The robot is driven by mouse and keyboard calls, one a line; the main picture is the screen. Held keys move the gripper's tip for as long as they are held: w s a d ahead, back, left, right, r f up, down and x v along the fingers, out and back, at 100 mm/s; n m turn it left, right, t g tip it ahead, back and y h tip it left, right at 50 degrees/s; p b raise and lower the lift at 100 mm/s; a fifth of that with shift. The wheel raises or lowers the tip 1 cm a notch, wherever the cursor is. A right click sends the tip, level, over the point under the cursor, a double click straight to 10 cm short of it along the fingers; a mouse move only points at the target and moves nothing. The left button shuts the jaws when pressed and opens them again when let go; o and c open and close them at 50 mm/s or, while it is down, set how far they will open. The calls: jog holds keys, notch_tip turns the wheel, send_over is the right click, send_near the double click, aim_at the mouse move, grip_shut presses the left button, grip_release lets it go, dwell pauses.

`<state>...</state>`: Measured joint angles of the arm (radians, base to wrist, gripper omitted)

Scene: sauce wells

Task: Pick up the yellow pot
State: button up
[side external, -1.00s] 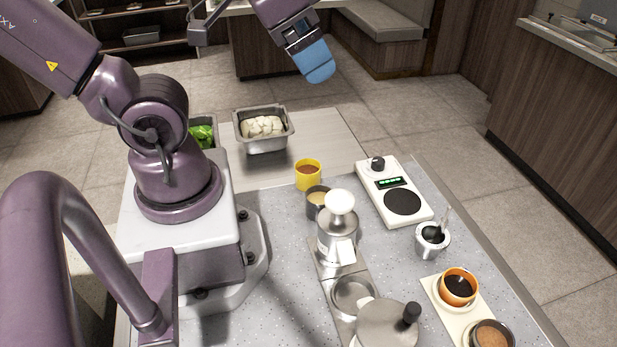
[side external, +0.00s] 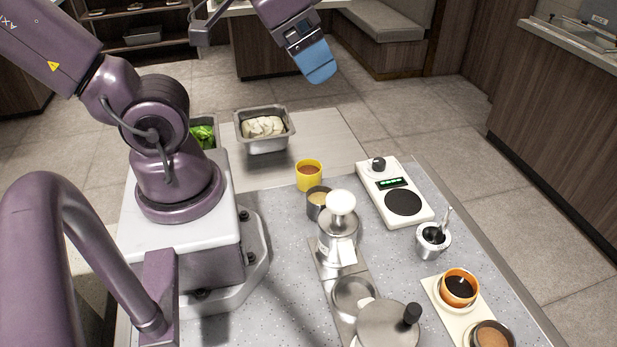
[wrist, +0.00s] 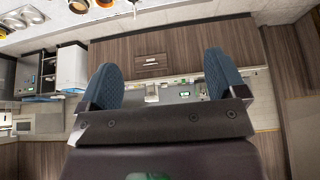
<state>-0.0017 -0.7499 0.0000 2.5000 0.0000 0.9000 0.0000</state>
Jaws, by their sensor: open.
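The yellow pot (side external: 309,176) stands upright on the counter, near the middle of the side view, with reddish-brown contents showing inside its rim. My gripper (side external: 318,64) is high above the counter, up and slightly to the right of the pot in the picture, and well apart from it. In the wrist view my gripper (wrist: 166,80) shows two blue fingers spread wide with nothing between them. I cannot make out the yellow pot in the wrist view.
A grey metal pot (side external: 318,203) stands close in front of the yellow pot. A white scale (side external: 379,187) lies to its right and a metal tray of white pieces (side external: 266,144) behind left. A white-knobbed metal device (side external: 338,236) stands nearer. Bare counter lies left of the pots.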

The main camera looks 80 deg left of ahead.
jog(key=w+a+f+g+y, duration=0.2)
jog(key=a+f+g, duration=0.25)
jog(key=f, duration=0.25)
jog(key=m+g+y, duration=0.1)
jog(key=m+g, duration=0.1)
jog(key=m, duration=1.4)
send_near(308, 172)
jog(key=f, duration=0.1)
jog(key=s+f, duration=0.1)
jog(key=shift+s+d+f, duration=0.15)
jog(key=shift+s+f, duration=0.1)
jog(key=shift+f, duration=1.7)
jog(key=shift+x, duration=1.1)
jog(key=shift+w+r, duration=0.1)
jog(key=shift+w, duration=0.05)
jog(key=c, duration=1.1)
